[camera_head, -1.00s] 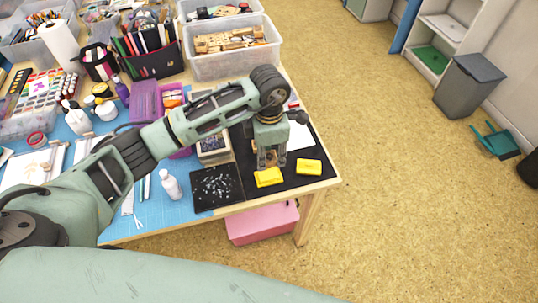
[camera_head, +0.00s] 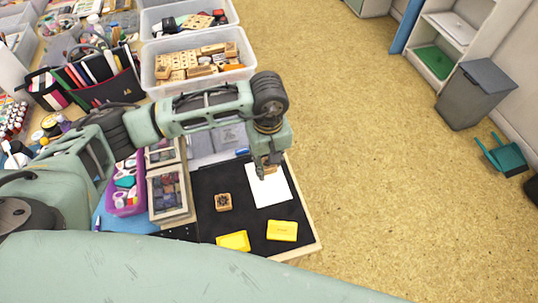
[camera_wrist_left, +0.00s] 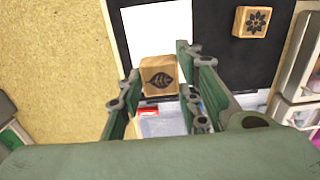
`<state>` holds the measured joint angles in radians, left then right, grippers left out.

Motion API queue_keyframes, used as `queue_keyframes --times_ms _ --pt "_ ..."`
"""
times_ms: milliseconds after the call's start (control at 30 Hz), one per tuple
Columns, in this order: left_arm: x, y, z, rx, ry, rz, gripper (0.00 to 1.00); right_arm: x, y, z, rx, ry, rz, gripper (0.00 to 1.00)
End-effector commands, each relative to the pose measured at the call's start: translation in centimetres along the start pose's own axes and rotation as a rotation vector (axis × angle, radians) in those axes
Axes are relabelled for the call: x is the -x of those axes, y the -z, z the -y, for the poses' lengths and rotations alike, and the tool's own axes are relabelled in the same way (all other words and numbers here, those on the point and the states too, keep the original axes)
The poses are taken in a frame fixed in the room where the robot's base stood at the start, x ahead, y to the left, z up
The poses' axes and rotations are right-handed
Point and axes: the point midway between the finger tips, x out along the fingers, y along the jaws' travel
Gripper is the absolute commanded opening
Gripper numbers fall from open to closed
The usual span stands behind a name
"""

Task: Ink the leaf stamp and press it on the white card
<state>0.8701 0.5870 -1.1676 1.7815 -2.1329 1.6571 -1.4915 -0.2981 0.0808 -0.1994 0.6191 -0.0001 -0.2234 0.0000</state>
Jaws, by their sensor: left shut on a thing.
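My left gripper (camera_head: 268,166) is shut on the leaf stamp, a small wooden block at the far part of the white card (camera_head: 270,192). In the left wrist view, the leaf stamp (camera_wrist_left: 158,76) sits between the fingers (camera_wrist_left: 155,85), its dark leaf picture facing the camera. In the head view the fingers hide most of the stamp, and I cannot tell whether it touches the card. Two yellow inkpad cases (camera_head: 233,241) (camera_head: 283,231) lie near the front of the black mat. My right gripper is out of view.
A wooden flower stamp (camera_head: 223,202) stands on the black mat (camera_head: 240,218), left of the card. Framed trays (camera_head: 168,192) and a purple box (camera_head: 126,196) stand farther left. A clear bin of wooden stamps (camera_head: 200,70) is behind. The table's right edge is close.

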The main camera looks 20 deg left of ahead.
Motion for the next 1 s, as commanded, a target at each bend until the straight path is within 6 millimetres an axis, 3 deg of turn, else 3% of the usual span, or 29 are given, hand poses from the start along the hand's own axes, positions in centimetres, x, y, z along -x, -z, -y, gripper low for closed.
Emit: queue_keyframes --times_ms 267,600,1000 --pt "-1.9 -0.1 0.1 0.0 0.002 0.002 0.13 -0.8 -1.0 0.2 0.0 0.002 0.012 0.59" --pt "-5.3 0.0 0.0 0.001 0.002 0.001 0.13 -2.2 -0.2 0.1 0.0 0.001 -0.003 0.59" --pt "-5.9 0.0 0.0 0.001 0.001 0.0 0.13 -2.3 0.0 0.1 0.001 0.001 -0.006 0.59"
